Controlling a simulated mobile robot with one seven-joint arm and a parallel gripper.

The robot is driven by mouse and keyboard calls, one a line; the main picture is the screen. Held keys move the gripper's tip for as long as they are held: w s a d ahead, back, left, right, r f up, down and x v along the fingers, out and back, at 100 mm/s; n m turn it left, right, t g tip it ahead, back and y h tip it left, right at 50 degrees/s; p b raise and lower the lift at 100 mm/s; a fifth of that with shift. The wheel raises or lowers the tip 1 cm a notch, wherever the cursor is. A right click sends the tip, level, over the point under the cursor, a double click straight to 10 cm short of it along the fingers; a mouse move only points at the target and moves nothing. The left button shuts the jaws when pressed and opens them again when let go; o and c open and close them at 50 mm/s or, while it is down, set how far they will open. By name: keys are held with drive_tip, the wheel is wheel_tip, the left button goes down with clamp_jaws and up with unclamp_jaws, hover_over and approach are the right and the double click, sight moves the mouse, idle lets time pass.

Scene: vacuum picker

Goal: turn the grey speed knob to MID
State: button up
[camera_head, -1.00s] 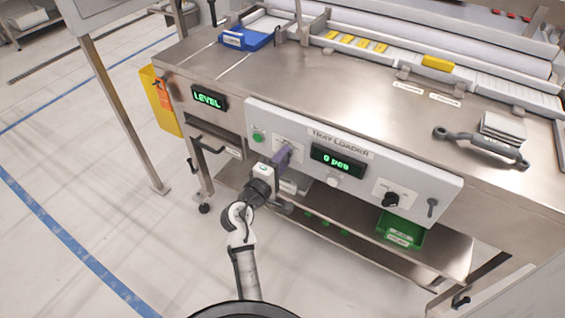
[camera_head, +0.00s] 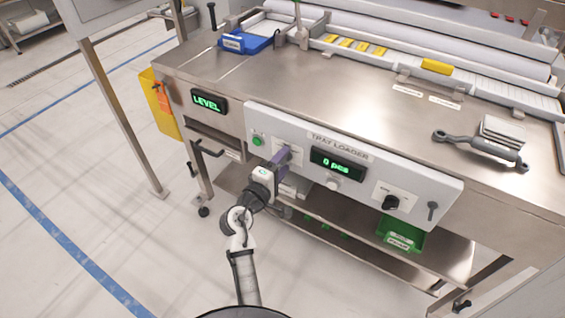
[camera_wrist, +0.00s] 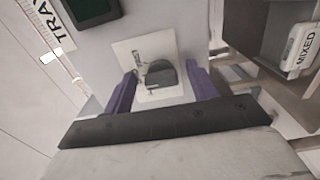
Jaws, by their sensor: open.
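The dark grey knob (camera_wrist: 160,73) sits on a pale label plate (camera_wrist: 146,55) on the panel, in the wrist view. The plate's print is too small and blurred to read, so I cannot tell the knob's setting. My gripper (camera_wrist: 161,84) is open, with one purple finger on each side of the knob and a gap to it on both sides. In the head view my gripper (camera_head: 281,160) is at the left part of the tray loader panel (camera_head: 440,190) and hides that knob.
A green button (camera_head: 257,141) is left of my gripper. The green "0 pcs" display (camera_head: 336,164) and a white knob (camera_head: 333,184) are to its right. A black knob (camera_head: 391,203) is further right. A black handle (camera_head: 208,150) sticks out at the left.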

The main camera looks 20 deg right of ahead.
drive_tip(key=b+v, duration=0.2)
drive_tip(key=v, duration=1.1)
drive_tip(key=shift+s+a, duration=0.15)
drive_tip(key=shift+a, duration=0.05)
